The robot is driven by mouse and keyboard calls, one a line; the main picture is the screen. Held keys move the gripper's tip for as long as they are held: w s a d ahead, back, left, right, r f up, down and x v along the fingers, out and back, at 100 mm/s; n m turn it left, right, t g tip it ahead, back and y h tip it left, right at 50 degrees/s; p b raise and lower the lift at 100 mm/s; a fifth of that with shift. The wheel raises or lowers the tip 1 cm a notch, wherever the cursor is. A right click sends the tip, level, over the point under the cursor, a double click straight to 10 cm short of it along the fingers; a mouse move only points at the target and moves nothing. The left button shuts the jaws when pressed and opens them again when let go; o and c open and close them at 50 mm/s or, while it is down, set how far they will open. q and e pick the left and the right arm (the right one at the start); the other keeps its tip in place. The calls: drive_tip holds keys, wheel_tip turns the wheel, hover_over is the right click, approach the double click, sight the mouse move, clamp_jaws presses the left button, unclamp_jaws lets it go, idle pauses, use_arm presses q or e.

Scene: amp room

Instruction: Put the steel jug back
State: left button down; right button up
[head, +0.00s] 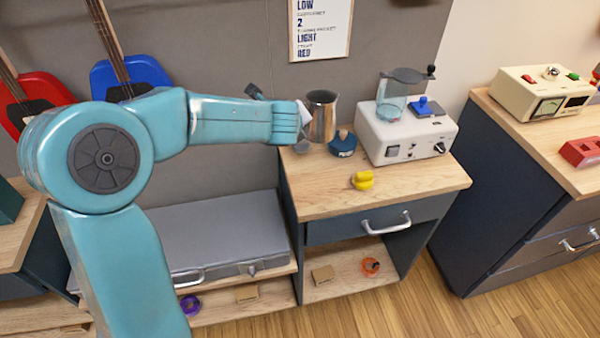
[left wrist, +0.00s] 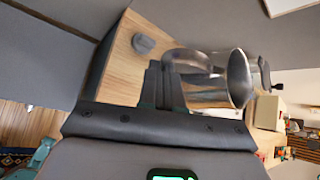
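The steel jug (head: 321,115) is at the back of the wooden worktop, left of the cream machine, and looks upright. In the left wrist view the jug (left wrist: 238,78) shows its open rim to the right and its handle (left wrist: 190,60) toward my fingers. My left gripper (left wrist: 165,80) has its dark fingers close together at the handle and looks shut on it. In the head view my arm hides most of this grip. I cannot tell whether the jug's base touches the worktop. My right gripper is not in view.
The worktop (head: 420,185) also bears a dark blue round item (head: 342,144), a yellow item (head: 362,181) and the cream machine (head: 400,136) with a clear container. A grey case (head: 220,235) lies lower left; a second cabinet (head: 500,180) stands right.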

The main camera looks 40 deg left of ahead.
use_arm(q)
wheel_tip(320, 180, down, 14)
drive_tip(key=b, duration=0.5)
drive_tip(key=shift+d+f, duration=0.1)
drive_tip(key=shift+f, duration=0.15)
drive_tip(key=shift+b, duration=0.3)
drive_tip(key=c, duration=1.3)
unclamp_jaws()
drive_tip(key=shift+f, duration=0.1)
